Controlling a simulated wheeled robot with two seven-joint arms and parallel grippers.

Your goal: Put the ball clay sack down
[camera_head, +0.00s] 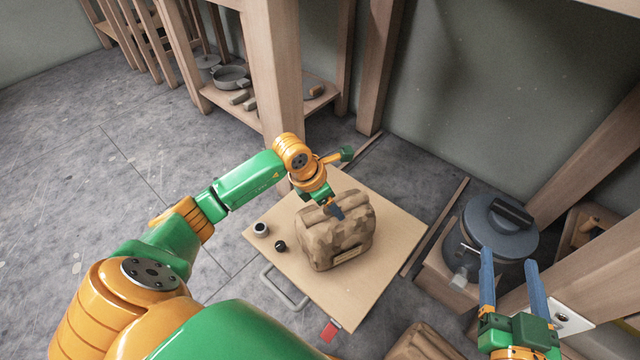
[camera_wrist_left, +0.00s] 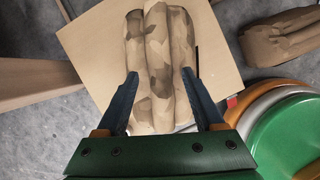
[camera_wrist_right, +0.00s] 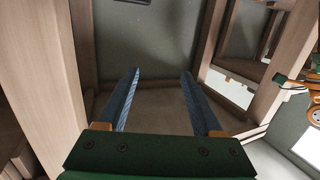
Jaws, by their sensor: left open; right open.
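The ball clay sack (camera_head: 345,240), brown with a camouflage-like pattern, rests on a square tan board (camera_head: 385,290) on the floor. In the left wrist view the sack (camera_wrist_left: 158,50) lies between the two open fingers. My left gripper (camera_head: 336,212) is at the top of the sack; whether the fingers touch it cannot be told. The left gripper also shows in the left wrist view (camera_wrist_left: 160,85). My right gripper (camera_head: 508,255) is open and empty at the right, near a dark lidded bucket. The right wrist view shows it (camera_wrist_right: 158,80) with nothing between its fingers.
The dark lidded bucket (camera_head: 492,240) stands right of the board. A second patterned sack (camera_head: 422,345) lies at the bottom edge. Two small jars (camera_head: 261,229) are on the board's left corner. A wooden post (camera_head: 277,70) rises behind it. Floor at left (camera_head: 90,200) is clear.

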